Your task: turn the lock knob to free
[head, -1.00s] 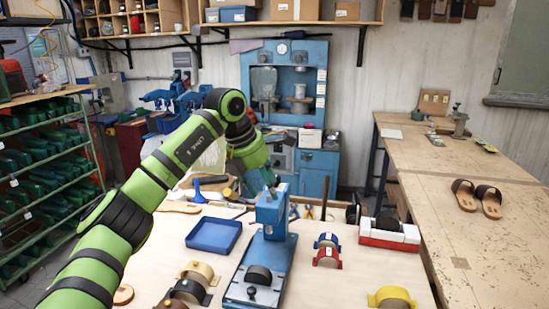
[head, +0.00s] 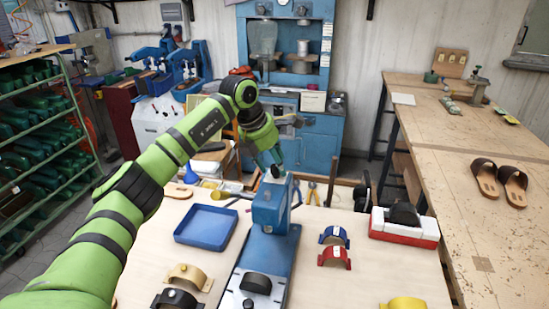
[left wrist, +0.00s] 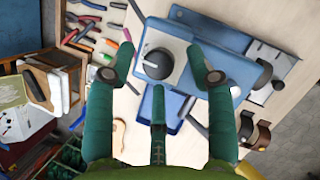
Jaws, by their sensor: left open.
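The blue press (head: 268,212) stands on the table, its base plate toward me. In the left wrist view I look down on the press head, where a round black knob (left wrist: 157,63) sits on the grey-blue top. I take this as the lock knob; its setting is not readable. My left gripper (head: 266,168) is right above the press head and hides most of the knob in the head view. In the left wrist view its green fingers (left wrist: 160,76) are spread open, one on either side of the knob, with no visible contact. My right gripper is not in view.
A blue tray (head: 207,226) lies left of the press. Red (head: 335,258) and blue (head: 334,237) arched pieces stand to its right, with a white-and-red block (head: 404,229) beyond. Pliers (head: 312,191) and other tools lie behind. Sandals (head: 500,181) rest on the right bench.

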